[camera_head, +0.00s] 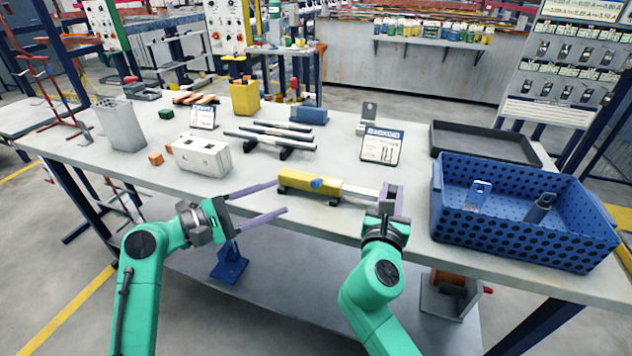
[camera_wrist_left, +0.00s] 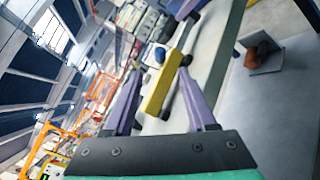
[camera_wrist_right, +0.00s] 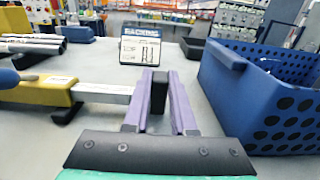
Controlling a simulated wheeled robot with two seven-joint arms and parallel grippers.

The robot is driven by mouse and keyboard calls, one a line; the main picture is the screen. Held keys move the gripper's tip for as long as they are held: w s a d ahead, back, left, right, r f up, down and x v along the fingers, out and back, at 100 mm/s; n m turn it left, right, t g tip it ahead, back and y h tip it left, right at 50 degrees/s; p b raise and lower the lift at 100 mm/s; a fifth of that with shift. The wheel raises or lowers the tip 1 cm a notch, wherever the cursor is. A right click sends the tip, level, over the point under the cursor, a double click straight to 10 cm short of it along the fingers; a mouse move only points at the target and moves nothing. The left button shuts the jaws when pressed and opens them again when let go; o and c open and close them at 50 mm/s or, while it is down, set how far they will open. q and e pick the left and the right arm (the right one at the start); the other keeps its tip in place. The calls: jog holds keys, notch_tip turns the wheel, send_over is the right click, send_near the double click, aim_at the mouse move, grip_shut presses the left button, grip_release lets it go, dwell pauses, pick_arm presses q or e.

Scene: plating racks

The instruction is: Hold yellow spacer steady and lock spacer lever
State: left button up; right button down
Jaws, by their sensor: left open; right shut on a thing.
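The yellow spacer (camera_head: 296,180) lies on the front of the table, with a blue lever (camera_head: 317,184) on its top and a silver bar (camera_head: 360,191) running out to the right. My right gripper (camera_head: 393,190) is shut on the dark end piece (camera_wrist_right: 158,93) of that bar. My left gripper (camera_head: 281,198) is open at the spacer's left end. In the left wrist view the spacer (camera_wrist_left: 160,92) shows between the spread fingers, with the blue lever (camera_wrist_left: 160,55) beyond. I cannot tell whether a left finger touches it.
A blue perforated crate (camera_head: 520,238) stands right of my right gripper, with a black tray (camera_head: 485,143) behind it. A sign (camera_head: 382,146), grey bars (camera_head: 270,137) and a white block (camera_head: 200,155) stand behind the spacer. The table's front edge is close.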

aim_at(317, 183)
pick_arm(q)
jog(key=x, duration=1)
jog(key=shift+w+d+r, duration=0.1)
jog(key=shift+w+d, duration=0.1)
jog(key=shift+d, duration=0.15)
grip_shut()
